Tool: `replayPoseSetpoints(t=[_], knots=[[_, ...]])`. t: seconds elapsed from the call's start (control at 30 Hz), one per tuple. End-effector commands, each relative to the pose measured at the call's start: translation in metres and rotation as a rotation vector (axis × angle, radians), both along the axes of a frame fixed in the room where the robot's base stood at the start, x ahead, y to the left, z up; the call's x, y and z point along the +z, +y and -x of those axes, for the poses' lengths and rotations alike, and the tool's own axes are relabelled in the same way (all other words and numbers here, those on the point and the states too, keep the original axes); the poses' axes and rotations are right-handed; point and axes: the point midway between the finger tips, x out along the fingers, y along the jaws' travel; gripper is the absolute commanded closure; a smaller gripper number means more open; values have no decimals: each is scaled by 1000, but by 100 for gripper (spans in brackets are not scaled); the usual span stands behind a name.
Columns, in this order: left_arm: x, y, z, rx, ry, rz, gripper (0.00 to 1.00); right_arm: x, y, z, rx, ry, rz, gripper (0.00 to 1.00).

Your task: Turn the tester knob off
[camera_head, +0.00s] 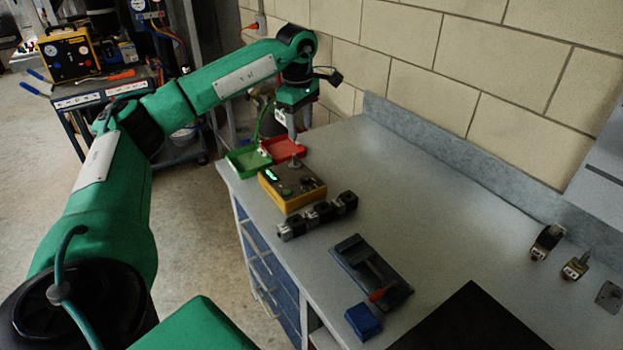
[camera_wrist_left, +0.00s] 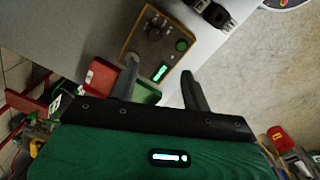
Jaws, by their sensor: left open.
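The tester is a yellow box (camera_head: 292,198) with a dark top, lying on the bench below and in front of my left gripper. A lit green display (camera_head: 271,174) shows on it. In the left wrist view, the tester (camera_wrist_left: 129,45) lies beyond the fingertips, with a round knob (camera_wrist_left: 155,33) and a green button (camera_wrist_left: 181,45) on its face. The knob's exact setting is too small to read. My left gripper (camera_head: 294,132) is above the trays behind the tester. Its fingers (camera_wrist_left: 160,78) are spread, empty and apart from the knob. My right gripper is not in view.
A green tray (camera_head: 236,167) and a red tray (camera_head: 298,149) sit beside the tester. Black cylindrical fittings (camera_head: 318,215), a dark fixture with a red handle (camera_head: 365,265) and a blue block (camera_head: 363,321) lie nearer. The bench's middle right is clear, before a block wall.

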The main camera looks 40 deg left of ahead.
Motion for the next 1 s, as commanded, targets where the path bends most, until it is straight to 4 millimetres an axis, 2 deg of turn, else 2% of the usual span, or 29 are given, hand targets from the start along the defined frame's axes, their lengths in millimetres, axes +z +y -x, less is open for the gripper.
replayPoseSetpoints(t=[0.03,0.1,0.23,0.47,0.8,1.0], knots=[[-13,0,0,0,0,0,52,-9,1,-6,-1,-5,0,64],[-21,0,0,0,0,0,52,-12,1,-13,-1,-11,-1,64],[-30,0,0,0,0,0,52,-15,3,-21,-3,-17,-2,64],[-44,0,0,0,3,0,52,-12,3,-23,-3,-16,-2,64],[-113,0,-3,0,4,0,52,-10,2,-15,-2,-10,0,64],[-148,0,-4,0,3,1,52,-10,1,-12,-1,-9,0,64]])
